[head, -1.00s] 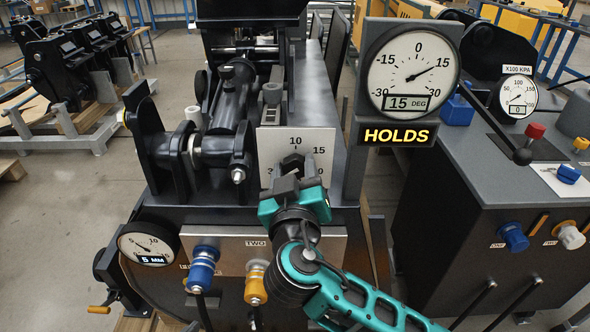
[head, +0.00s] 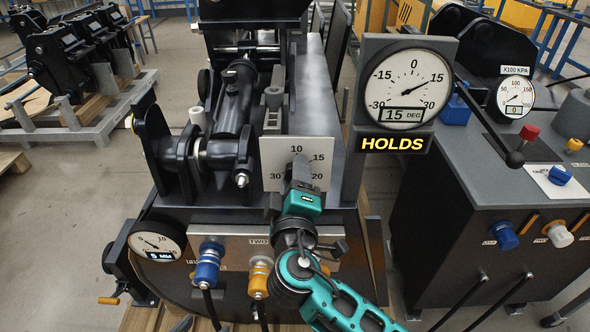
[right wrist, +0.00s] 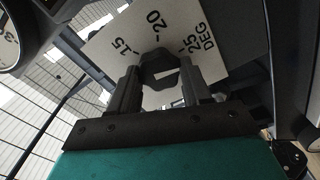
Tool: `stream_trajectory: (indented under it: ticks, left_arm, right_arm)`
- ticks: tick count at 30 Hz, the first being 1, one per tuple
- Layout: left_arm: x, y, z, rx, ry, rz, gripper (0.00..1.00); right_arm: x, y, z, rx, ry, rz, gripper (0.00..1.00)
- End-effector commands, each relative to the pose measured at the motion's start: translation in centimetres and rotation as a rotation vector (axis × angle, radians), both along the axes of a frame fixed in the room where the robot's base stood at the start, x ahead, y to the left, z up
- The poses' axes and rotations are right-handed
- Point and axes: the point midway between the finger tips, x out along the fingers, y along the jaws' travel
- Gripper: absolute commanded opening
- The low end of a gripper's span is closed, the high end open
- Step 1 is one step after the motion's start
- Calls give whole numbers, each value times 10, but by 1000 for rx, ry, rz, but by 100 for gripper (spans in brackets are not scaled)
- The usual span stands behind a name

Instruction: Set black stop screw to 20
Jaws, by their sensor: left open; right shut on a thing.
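The black stop screw (right wrist: 160,70) has a dark faceted head. In the right wrist view it sits between the fingers of my right gripper (right wrist: 160,88), which is shut on it. Behind it is the white scale plate (right wrist: 105,42) marked 15, 20 and 25 DEG. In the head view my right gripper (head: 300,172) covers the screw in front of the scale plate (head: 270,150). I cannot tell which mark the screw points at. The angle gauge (head: 410,85) reads 15 DEG, with a lit HOLDS sign (head: 393,144) below. My left gripper is not in view.
A round gauge (head: 157,241) at the left reads 5 MM. A dark console (head: 480,200) with a red knob (head: 529,132) stands at the right.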

Motion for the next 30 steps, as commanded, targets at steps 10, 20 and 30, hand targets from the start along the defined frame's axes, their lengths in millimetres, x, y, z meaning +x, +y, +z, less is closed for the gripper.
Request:
stream_trajectory:
  ticks: [10,20,30]
  left_arm:
    - [-4,3,21,5,9,6,71]
    - [-4,0,45,0,6,1,71]
    - [-2,0,58,0,3,-1,71]
  right_arm:
    - [1,0,2,-332,1,-2,18]
    - [1,0,2,-644,0,-2,18]
    - [1,-1,-1,-952,-1,-3,18]
